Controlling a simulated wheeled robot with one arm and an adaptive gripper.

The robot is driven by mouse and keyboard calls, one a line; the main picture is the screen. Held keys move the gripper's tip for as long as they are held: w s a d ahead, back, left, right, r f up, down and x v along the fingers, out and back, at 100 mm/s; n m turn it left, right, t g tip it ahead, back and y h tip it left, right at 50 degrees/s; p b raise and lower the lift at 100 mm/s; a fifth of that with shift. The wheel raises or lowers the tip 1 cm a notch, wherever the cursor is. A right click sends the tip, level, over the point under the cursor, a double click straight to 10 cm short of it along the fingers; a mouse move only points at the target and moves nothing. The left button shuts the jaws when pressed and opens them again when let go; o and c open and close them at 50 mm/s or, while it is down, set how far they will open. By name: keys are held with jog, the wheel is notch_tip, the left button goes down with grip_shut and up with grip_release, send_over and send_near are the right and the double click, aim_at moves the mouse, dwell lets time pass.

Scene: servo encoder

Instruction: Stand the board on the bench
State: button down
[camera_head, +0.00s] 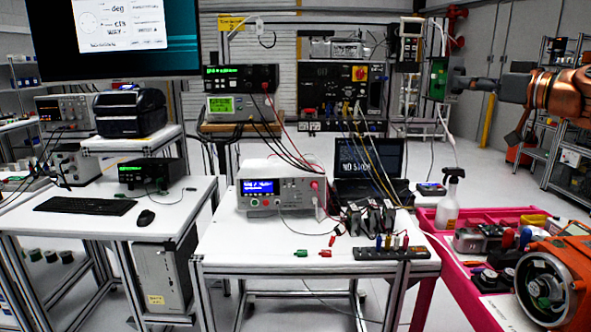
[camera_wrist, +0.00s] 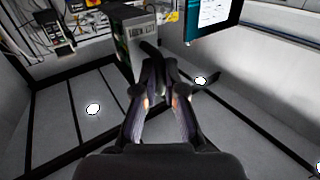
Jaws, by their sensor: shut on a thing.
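The green board (camera_head: 438,78) is upright in the air at the upper right of the head view. My gripper (camera_head: 457,83) comes from the right and is shut on its right edge. In the wrist view, my gripper's fingers (camera_wrist: 161,75) are close together, and a dark boxy thing with a greenish side (camera_wrist: 130,45) lies just beyond their tips; I take it to be the board. The white bench (camera_head: 225,245) stands in the middle of the head view, below and left of the board, clearly apart from it.
The bench holds a white power supply (camera_head: 283,188), a laptop (camera_head: 370,165), small connectors and a dark terminal strip (camera_head: 391,253). Its front left is bare. A pink cart (camera_head: 468,270) with a spray bottle (camera_head: 449,200) and tools stands to the right. Cables hang behind the bench.

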jog(key=shift+w+a+f, duration=0.25)
jog(key=shift+w+f, duration=0.3)
jog(key=shift+f, duration=0.05)
jog(key=w+a+f+m+t+h, duration=0.1)
jog(key=w+a+f+m+h, duration=0.25)
jog(key=f, duration=0.85)
jog(key=w+a+f+m+t+h, duration=0.1)
jog(key=w+a+f+h, duration=0.35)
jog(key=f, duration=0.75)
jog(key=w+a+f+m+t+h, duration=0.15)
jog(key=w+a+f, duration=0.5)
jog(key=f, duration=0.65)
notch_tip(320, 180, down, 9)
jog(key=s+a+b, duration=0.2)
jog(key=b, duration=0.8)
notch_tip(320, 180, up, 16)
jog(key=p, duration=1.6)
jog(key=shift+w+d+m, duration=0.2)
jog(key=shift+d+m, duration=0.05)
jog(key=shift+m, duration=0.15)
jog(key=shift+g+h, duration=0.25)
jog(key=shift+a, duration=0.1)
